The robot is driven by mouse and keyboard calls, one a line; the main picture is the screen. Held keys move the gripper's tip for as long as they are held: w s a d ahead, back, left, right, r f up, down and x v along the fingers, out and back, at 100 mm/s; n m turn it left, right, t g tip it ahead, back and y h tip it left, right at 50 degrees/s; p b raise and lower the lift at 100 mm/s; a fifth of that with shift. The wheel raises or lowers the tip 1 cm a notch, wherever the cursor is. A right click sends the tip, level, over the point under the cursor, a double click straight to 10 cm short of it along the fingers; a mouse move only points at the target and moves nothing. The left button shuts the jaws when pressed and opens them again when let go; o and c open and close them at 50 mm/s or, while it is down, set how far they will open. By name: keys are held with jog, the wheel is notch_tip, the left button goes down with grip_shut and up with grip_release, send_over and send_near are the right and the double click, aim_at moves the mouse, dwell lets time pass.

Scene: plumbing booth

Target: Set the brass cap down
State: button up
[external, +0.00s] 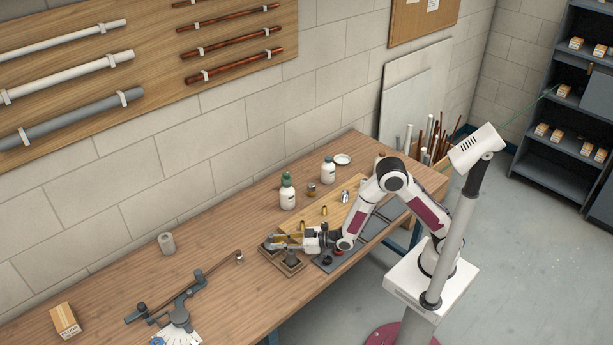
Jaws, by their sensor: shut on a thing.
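My gripper (276,243) reaches left from my arm over the workbench, low above a small brown tray (292,271) near the front edge. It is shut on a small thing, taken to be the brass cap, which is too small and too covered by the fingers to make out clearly. I cannot tell whether the held thing touches the tray. Dark grey round parts stand in the tray below the gripper.
A light wooden board (335,217) with small brass fittings lies behind my gripper. A white bottle with a green top (287,194), a second white bottle (328,171) and a small jar (311,190) stand behind it. A grey pipe tool (182,297) lies left.

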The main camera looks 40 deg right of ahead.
jog(key=s+a+y, duration=0.1)
jog(key=s+a, duration=0.4)
jog(key=a, duration=0.3)
jog(key=s+a+n+g, duration=0.1)
jog(key=s+a, duration=0.4)
jog(key=a, duration=0.4)
jog(key=shift+s+a+f+n+y, duration=0.2)
jog(key=shift+f+n+y, duration=0.1)
jog(key=shift+f+y, duration=0.1)
jog(key=shift+f, duration=0.1)
send_over(266, 298)
jog(key=shift+a+f, duration=0.1)
jog(key=shift+f, duration=2.9)
jog(key=shift+f, duration=1.9)
jog(key=shift+f, duration=0.15)
jog(key=o, duration=1.1)
